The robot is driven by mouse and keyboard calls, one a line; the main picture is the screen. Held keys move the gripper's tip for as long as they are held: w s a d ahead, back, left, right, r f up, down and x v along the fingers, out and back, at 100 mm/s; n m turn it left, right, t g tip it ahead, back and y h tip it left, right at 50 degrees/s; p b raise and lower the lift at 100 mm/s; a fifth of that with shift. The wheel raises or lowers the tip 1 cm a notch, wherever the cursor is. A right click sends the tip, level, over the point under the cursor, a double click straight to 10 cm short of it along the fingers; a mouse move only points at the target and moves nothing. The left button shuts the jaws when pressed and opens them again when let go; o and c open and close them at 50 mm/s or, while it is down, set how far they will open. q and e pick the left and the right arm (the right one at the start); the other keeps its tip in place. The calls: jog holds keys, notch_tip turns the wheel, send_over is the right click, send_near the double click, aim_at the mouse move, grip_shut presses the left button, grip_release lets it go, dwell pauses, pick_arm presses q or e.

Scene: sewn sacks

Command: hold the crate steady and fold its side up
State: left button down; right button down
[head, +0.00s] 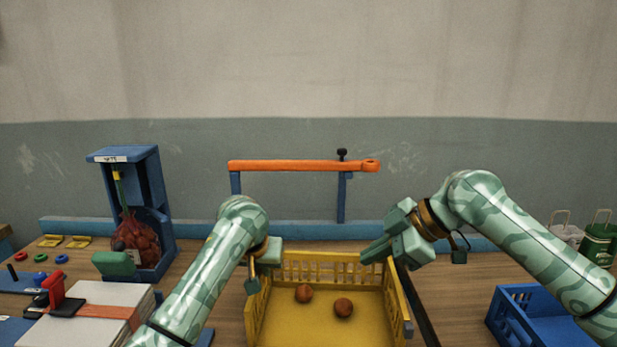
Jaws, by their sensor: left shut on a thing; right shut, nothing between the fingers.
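The yellow crate (318,330) stands on the bench in front of me with two round brown things, one (304,293) left of the other (343,308), on its floor. Its slatted back wall (320,268), left wall (258,312) and right wall (397,298) all show raised; the near side is cut off by the frame. My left gripper (254,284) is shut on the left wall near the back corner. My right gripper (372,255) is shut and empty at the back right corner, by the top of the right wall; whether it touches is unclear.
A blue stand with a red net sack (138,240) is at the left, above white sacks (90,312). An orange bar (300,166) spans behind the crate.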

jog(key=s+a+f+n+g+h, duration=0.2)
jog(key=s+a+f+n+h, duration=0.15)
jog(key=s+n, duration=0.5)
jog(key=s+a+f+n+g+h, duration=0.2)
jog(key=s+n+h, duration=0.3)
jog(key=s+n, duration=0.3)
jog(key=shift+n, duration=0.45)
jog(key=f, duration=0.9)
jog(key=shift+w+d+f, duration=0.1)
jog(key=shift+w+d, duration=0.2)
jog(key=shift+w, duration=0.1)
jog(key=shift+w, duration=0.1)
